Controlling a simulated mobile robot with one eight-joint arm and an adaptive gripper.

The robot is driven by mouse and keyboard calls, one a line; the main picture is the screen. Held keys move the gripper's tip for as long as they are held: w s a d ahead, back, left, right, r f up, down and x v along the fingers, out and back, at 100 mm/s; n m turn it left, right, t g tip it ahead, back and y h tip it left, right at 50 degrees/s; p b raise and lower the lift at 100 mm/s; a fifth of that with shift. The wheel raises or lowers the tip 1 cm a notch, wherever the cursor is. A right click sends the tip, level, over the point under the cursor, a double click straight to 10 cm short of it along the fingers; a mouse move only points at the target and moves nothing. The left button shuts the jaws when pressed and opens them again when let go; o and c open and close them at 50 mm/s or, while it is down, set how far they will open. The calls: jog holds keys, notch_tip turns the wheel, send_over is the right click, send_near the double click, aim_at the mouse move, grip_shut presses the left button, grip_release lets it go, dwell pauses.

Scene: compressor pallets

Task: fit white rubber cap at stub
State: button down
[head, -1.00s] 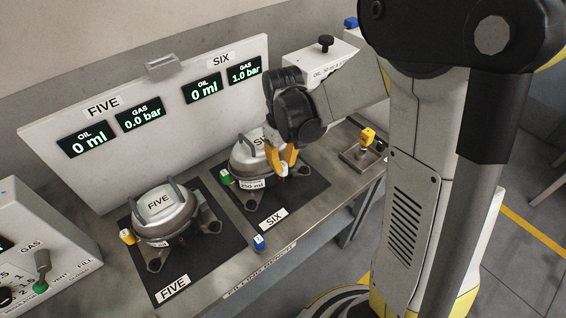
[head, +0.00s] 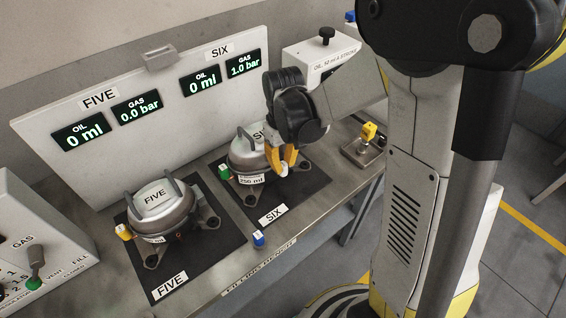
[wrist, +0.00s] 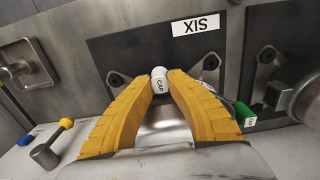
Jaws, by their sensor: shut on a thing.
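The white rubber cap (wrist: 159,84), lettered CAP, is pinched between the two yellow fingertips of my gripper (wrist: 160,76). In the head view the white cap (head: 284,169) shows below the fingertips of my gripper (head: 281,158), at the front right side of compressor SIX (head: 247,157). In the wrist view the silver compressor body (wrist: 168,128) shows between the fingers. I cannot make out the stub, and I cannot tell whether the cap touches anything.
Compressor FIVE (head: 160,212) stands left on its black mat. A green piece (head: 225,172) is at the left side of compressor SIX. A blue-topped piece (head: 258,239) stands near the bench edge. A yellow-topped piece (head: 369,131) stands on a metal plate at right.

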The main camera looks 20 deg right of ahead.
aim_at(283, 165)
jog(key=c, duration=1.3)
grip_release()
jog(key=shift+c, duration=0.2)
notch_tip(283, 165, up, 12)
jog(key=s+r+m+t+b, duration=0.1)
jog(key=s+m+t+b, duration=0.1)
jog(key=s+t, duration=0.5)
jog(key=s+m, duration=0.1)
jog(key=s, duration=0.4)
jog(key=shift+s+m, duration=0.3)
jog(key=shift+s, duration=0.1)
